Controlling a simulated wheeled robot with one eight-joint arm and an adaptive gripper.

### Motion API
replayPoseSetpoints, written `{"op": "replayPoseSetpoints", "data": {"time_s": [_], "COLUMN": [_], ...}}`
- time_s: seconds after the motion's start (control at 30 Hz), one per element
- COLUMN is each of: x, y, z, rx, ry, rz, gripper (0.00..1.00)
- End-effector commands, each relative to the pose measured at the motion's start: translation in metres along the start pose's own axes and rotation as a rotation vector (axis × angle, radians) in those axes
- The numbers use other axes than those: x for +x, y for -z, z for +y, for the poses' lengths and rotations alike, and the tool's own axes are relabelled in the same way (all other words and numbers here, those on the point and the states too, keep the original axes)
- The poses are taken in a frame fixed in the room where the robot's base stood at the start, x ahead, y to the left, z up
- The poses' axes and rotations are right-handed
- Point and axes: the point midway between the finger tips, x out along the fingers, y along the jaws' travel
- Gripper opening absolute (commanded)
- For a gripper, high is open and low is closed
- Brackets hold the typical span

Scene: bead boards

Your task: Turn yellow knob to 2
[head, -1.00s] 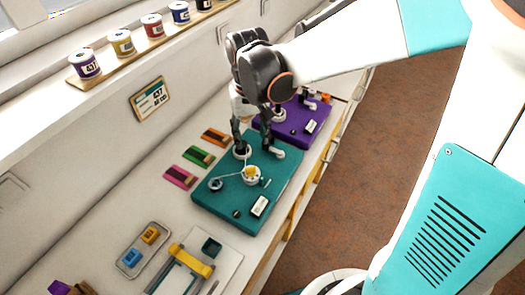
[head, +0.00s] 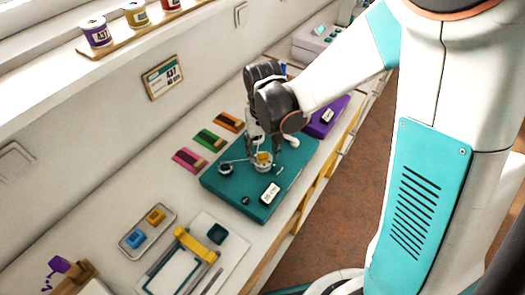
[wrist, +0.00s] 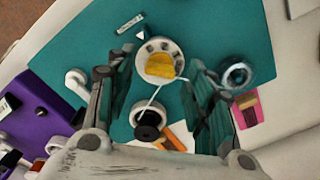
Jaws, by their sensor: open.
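The yellow knob (wrist: 160,66) sits on a round white dial (wrist: 145,70) with dark spots along its rim. A small white triangle (wrist: 141,34) is on the board just outside the dial. In the head view the yellow knob (head: 264,157) is on the teal board (head: 235,190), beneath my gripper (head: 265,164). In the wrist view my gripper (wrist: 158,74) is open, with one finger on each side of the dial and gaps between them and the knob. Any numbers on the dial are too small to read.
A thin white cord (wrist: 154,97) runs between the dial and a black-topped post (wrist: 147,130). A dark ring-shaped part (wrist: 238,75) and a white handle (wrist: 76,80) are also on the board. A purple board (head: 325,118) stands behind. Coloured strips (head: 210,140) lie to the left.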

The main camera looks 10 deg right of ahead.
Motion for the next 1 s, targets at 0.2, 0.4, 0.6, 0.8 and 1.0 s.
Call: {"op": "replayPoseSetpoints", "data": {"time_s": [0.2,0.4,0.6,0.8,1.0], "x": [0.0075,0.0071,0.0070,0.0069,0.0068], "y": [-0.0002,-0.0002,-0.0001,0.0000,0.0001], "z": [0.0001,0.0001,0.0001,0.0002,0.0003], "rx": [0.000,0.000,0.000,0.000,-0.006], "ry": [0.000,0.000,0.000,0.000,0.000], "rz": [0.000,0.000,0.000,0.000,0.000], "gripper": [0.48,0.46,0.01,0.00,0.00]}}
